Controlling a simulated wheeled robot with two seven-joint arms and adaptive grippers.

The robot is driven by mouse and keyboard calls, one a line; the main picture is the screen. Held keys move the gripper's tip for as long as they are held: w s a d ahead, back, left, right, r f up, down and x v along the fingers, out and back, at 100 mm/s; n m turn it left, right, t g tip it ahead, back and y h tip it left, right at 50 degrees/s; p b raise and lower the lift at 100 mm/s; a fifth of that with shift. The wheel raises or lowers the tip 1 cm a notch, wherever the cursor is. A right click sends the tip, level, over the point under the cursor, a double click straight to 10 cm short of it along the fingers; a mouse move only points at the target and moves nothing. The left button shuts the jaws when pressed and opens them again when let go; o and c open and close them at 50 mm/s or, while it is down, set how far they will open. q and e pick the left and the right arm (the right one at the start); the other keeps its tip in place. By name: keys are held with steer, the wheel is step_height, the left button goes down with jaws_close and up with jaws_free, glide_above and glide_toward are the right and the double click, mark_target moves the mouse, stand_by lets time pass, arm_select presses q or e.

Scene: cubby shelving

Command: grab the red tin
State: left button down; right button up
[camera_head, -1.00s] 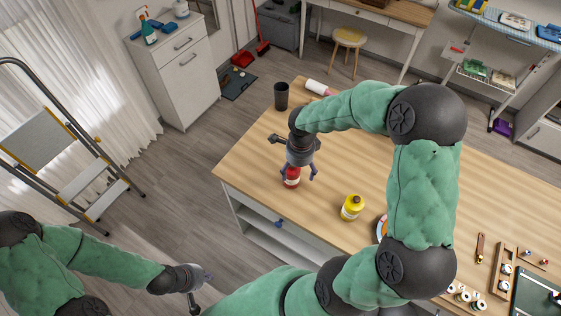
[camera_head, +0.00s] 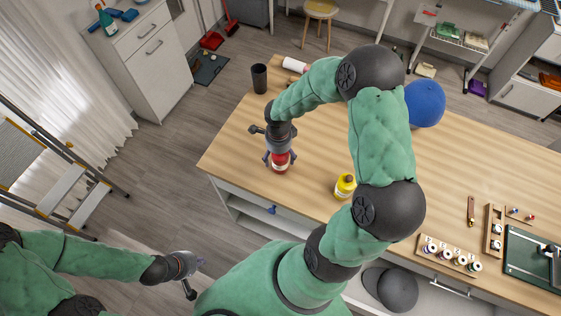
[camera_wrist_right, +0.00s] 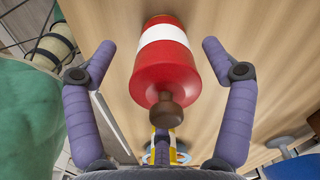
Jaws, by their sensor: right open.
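The red tin (camera_head: 280,167) stands on the wooden table near its left end. In the right wrist view the red tin (camera_wrist_right: 164,68) has a white band and a brown knob, and lies between the two spread purple fingers. My right gripper (camera_head: 279,160) is open around the tin in the head view. In the wrist view the right gripper (camera_wrist_right: 157,62) shows a gap on each side of the tin, with no finger touching it. My left gripper (camera_head: 196,270) is at the lower left, away from the table; its finger opening is too small to tell.
A yellow bottle (camera_head: 345,187) stands right of the tin. A dark cup (camera_head: 259,78) and a white roll (camera_head: 295,65) stand behind. A blue ball-like object (camera_head: 425,103) and a rack of spools (camera_head: 448,254) are further right. The wooden table (camera_head: 320,130) is clear around the tin.

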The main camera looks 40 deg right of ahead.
steer(key=shift+w+f, duration=0.1)
steer(key=shift+f, duration=1.4)
steer(key=shift+c, duration=0.2)
steer(key=c, duration=1.2)
steer(key=shift+r, duration=0.1)
